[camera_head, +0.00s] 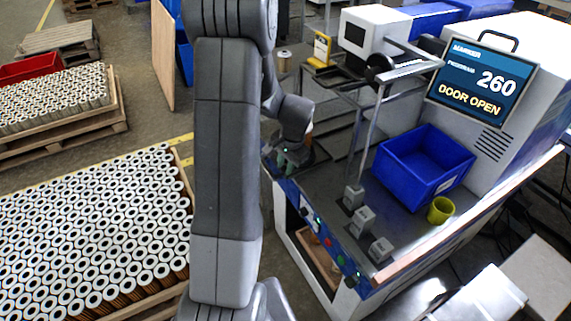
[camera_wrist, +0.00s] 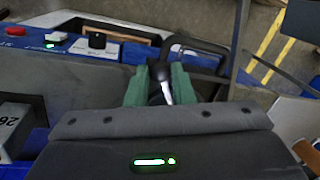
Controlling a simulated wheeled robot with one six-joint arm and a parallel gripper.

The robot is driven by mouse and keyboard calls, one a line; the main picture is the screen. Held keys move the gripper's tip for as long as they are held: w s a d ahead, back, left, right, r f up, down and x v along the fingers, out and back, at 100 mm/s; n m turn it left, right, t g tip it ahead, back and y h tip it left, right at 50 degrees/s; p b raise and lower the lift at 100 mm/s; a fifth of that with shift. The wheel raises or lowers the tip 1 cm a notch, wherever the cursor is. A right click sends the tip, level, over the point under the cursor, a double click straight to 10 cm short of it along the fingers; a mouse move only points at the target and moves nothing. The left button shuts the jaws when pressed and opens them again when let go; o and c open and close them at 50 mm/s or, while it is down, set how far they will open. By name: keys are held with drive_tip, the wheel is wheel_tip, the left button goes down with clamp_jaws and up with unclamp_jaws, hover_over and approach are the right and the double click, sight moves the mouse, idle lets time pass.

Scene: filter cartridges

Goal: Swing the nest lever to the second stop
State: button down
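In the wrist view, my gripper (camera_wrist: 160,75) has its two green fingers close on either side of the nest lever (camera_wrist: 163,78), a dark knob on a pale metal stem. The knob fills the gap between the fingertips. The stem leans slightly, and its lower end is hidden by the gripper body. In the head view, my gripper (camera_head: 288,158) is at the left end of the marker bench's blue front panel (camera_head: 330,238). The lever cannot be made out there. The marker's screen (camera_head: 480,82) reads program 260, door open.
Several grey blocks (camera_head: 364,218) stand along the bench front. A blue bin (camera_head: 424,167) and a yellow cup (camera_head: 440,210) stand behind them. Metal posts (camera_head: 371,130) rise near my gripper. A pallet of cartridges (camera_head: 95,230) is at left. The panel has a red button (camera_wrist: 15,30).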

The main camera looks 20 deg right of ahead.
drive_tip(key=shift+w+a, duration=0.1)
idle(0.3)
drive_tip(key=shift+w+a+m+h, duration=0.2)
drive_tip(key=shift+w+a+m, duration=0.1)
drive_tip(key=shift+w+m, duration=0.55)
drive_tip(key=shift+w+a+m+h, duration=0.2)
drive_tip(key=shift+w+a+m, duration=0.15)
drive_tip(key=shift+w+m, duration=0.55)
drive_tip(key=shift+w+a+m+h, duration=0.25)
drive_tip(key=shift+w+m, duration=0.25)
drive_tip(key=shift+m, duration=0.65)
drive_tip(key=shift+w+a, duration=0.1)
drive_tip(key=shift+w, duration=0.05)
drive_tip(key=c, duration=1.3)
unclamp_jaws()
drive_tip(key=shift+o, duration=0.2)
wheel_tip(320, 180, up, 14)
drive_tip(key=s+b, duration=0.1)
drive_tip(key=s, duration=0.1)
drive_tip(key=shift+s+f, duration=0.2)
drive_tip(key=shift+s, duration=0.15)
drive_tip(key=shift+a, duration=0.1)
drive_tip(key=shift+c, duration=0.4)
